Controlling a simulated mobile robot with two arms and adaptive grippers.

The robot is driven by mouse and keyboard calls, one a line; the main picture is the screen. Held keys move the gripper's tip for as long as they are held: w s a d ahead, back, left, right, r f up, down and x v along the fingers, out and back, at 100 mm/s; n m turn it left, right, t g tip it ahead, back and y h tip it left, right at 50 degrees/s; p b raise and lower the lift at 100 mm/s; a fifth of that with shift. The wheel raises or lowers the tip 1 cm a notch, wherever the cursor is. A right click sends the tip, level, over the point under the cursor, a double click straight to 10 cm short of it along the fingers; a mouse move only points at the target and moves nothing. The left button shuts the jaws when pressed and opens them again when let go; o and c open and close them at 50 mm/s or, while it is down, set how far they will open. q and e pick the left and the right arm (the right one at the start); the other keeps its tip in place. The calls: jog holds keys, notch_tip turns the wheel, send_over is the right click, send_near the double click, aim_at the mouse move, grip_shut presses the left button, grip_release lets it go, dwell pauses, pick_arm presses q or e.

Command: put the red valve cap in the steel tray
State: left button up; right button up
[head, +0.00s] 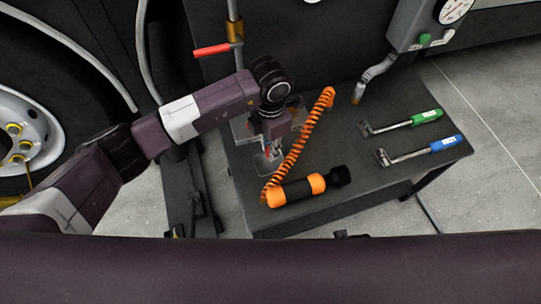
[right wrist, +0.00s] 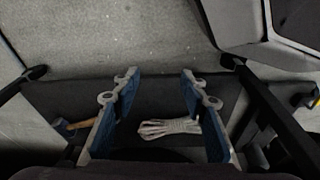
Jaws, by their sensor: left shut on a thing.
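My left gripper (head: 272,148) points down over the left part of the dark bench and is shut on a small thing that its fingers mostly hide. A little red shows beside the fingers, which fits the red valve cap, but its outline is not clear. The steel tray (head: 240,129) shows as a pale metal edge behind and left of the gripper; the arm hides much of it. I cannot tell whether the gripper is inside its rim. My right gripper (right wrist: 158,85) is open and empty in the right wrist view.
An orange coiled hose (head: 300,142) and an orange-black flashlight (head: 296,190) lie close right of the left gripper. Green-handled (head: 426,117) and blue-handled (head: 445,143) tools lie at the bench's right. A rope bundle (right wrist: 168,127) and a hammer (right wrist: 75,125) lie below the right gripper.

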pick_arm(q)
notch_tip(320, 180, down, 5)
jog(key=shift+r+b, duration=0.2)
jog(key=shift+b, duration=0.1)
pick_arm(e)
jog(key=shift+w+r, duration=0.25)
jog(key=shift+r, duration=0.25)
jog(key=shift+w+r, duration=0.25)
jog(key=shift+r, duration=0.2)
pick_arm(q)
jog(key=shift+f, duration=0.1)
jog(key=o, duration=0.5)
jog(key=shift+o, duration=0.2)
pick_arm(e)
jog(key=shift+w+a+r, duration=0.1)
jog(key=shift+w+r, duration=0.1)
jog(key=shift+r, duration=0.2)
pick_arm(q)
notch_tip(320, 180, up, 12)
jog(key=shift+r+p, duration=0.15)
jog(key=shift+p, duration=0.5)
pick_arm(e)
jog(key=s+f, duration=0.1)
jog(key=f, duration=0.2)
jog(key=s+f, duration=0.1)
jog(key=shift+s+d+f, duration=0.25)
jog(key=shift+s+f, duration=0.05)
jog(key=shift+s, duration=0.05)
